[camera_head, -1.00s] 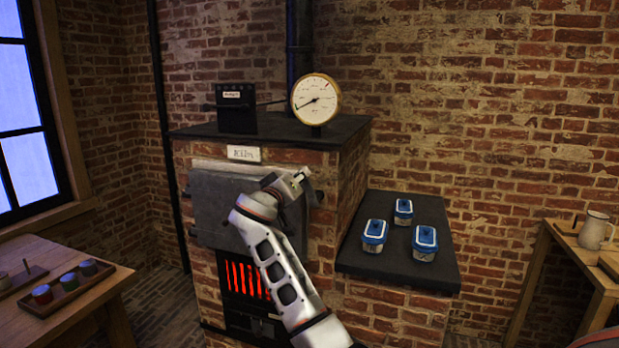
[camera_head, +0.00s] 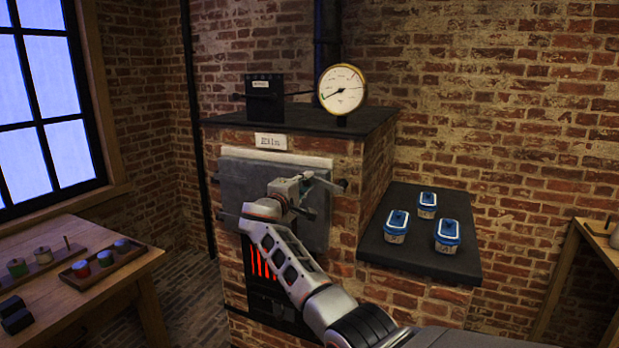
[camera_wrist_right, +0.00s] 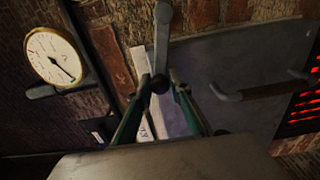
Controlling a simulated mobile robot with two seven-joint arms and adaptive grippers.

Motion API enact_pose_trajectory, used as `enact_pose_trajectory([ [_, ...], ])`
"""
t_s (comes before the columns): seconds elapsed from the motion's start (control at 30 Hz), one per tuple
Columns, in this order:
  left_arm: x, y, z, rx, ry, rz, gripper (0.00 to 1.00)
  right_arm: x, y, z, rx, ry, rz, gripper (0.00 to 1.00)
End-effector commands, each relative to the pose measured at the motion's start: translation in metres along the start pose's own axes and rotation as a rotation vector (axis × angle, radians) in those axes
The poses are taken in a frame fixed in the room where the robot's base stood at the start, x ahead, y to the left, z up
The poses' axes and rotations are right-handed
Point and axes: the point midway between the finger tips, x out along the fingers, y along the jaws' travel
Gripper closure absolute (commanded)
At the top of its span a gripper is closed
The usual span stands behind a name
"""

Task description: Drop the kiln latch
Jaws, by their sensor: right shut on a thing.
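The kiln latch is a grey metal bar (camera_wrist_right: 163,28) at the upper right edge of the kiln door (camera_head: 250,190). My right gripper (camera_head: 308,188) is at the bar's left end in the head view. In the wrist view my right gripper (camera_wrist_right: 163,88) has its fingertips shut on the latch, on either side of a dark knob. In the head view the latch (camera_head: 328,186) runs roughly level to the right, slightly down. The fingers hide part of it. I cannot tell whether a catch holds it. My left gripper is not in view.
A dial gauge (camera_head: 341,88) and a black box (camera_head: 265,98) stand on the kiln top. Lidded jars stand on a dark shelf (camera_head: 385,258) to the right. A door handle (camera_wrist_right: 265,92) sticks out beside the fingers. A wooden table (camera_head: 60,292) stands at left.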

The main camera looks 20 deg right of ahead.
Motion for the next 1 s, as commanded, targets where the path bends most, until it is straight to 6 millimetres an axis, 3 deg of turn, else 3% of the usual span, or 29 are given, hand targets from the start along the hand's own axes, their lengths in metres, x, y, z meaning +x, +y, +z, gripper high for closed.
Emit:
enact_pose_trajectory([
  [0.4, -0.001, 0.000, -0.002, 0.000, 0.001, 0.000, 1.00, 0.000, -0.020, -0.003, -0.229, 0.001, 0.001, 1.00],
  [1.0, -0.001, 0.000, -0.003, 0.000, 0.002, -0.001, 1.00, 0.000, -0.025, -0.003, -0.279, 0.001, -0.001, 1.00],
])
